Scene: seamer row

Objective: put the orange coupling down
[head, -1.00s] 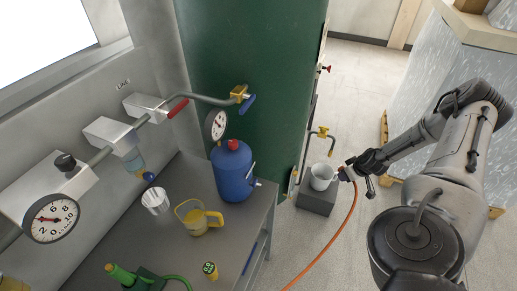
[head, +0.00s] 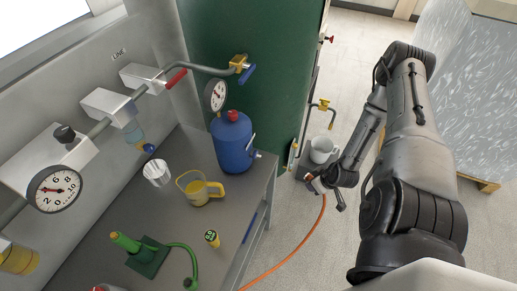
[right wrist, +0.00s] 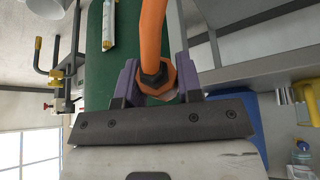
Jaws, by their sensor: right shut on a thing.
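The orange coupling (right wrist: 157,77) is a hex nut on the end of an orange hose, between the two fingers of my right gripper (right wrist: 160,88) in the right wrist view. My right gripper is shut on it. In the head view my right gripper (head: 314,182) is low, beside the grey block and the bench's right end, with the orange hose (head: 301,242) hanging from it to the floor. The coupling itself is too small to make out clearly there. My left gripper is not in view.
A grey block (head: 301,172) with a white jug (head: 322,149) stands close by the gripper, under a yellow-handled tap (head: 322,105). The bench (head: 225,262) holds a blue canister (head: 232,146), a yellow jug (head: 199,188) and a green stand (head: 147,257). Floor right of the bench is open.

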